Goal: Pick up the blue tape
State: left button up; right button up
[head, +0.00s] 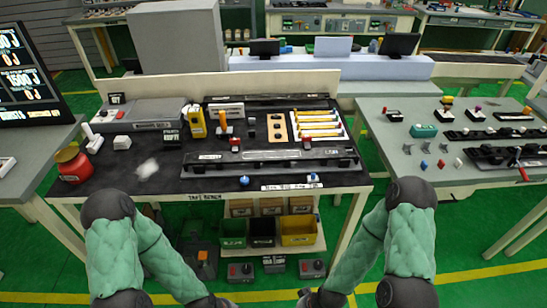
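I cannot make out a clear roll of blue tape. A small blue piece (244,181) lies near the front edge of the dark-topped bench (225,187), and another small blue piece (314,178) is at that edge further right. A small blue item (424,164) sits on the right table. Which of these, if any, is the tape I cannot tell. My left gripper (217,303) and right gripper (307,298) are low at the bottom edge of the picture, below the bench front. Both are mostly cut off, so their fingers do not show clearly.
The bench holds a red jar (73,164), a yellow tool (197,122), a long dark rail (270,161) and a tray of yellow-orange strips (319,124). Green, black and yellow bins (298,231) stand below. The right table (410,142) holds clips and rails.

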aim_at(333, 113)
jog(key=l+u, duration=0.1)
jog(key=u, duration=0.85)
jog(key=k+l+u, duration=0.1)
jog(key=l+u, duration=0.2)
jog(key=l, duration=0.15)
jog(key=k+l+u, duration=0.1)
jog(key=l+u, duration=0.15)
jog(key=l, duration=0.2)
jog(key=k+l+u, duration=0.4)
jog(key=l+u, duration=0.2)
jog(key=l, duration=0.2)
jog(key=k+l+u, duration=0.25)
jog(key=l, duration=0.05)
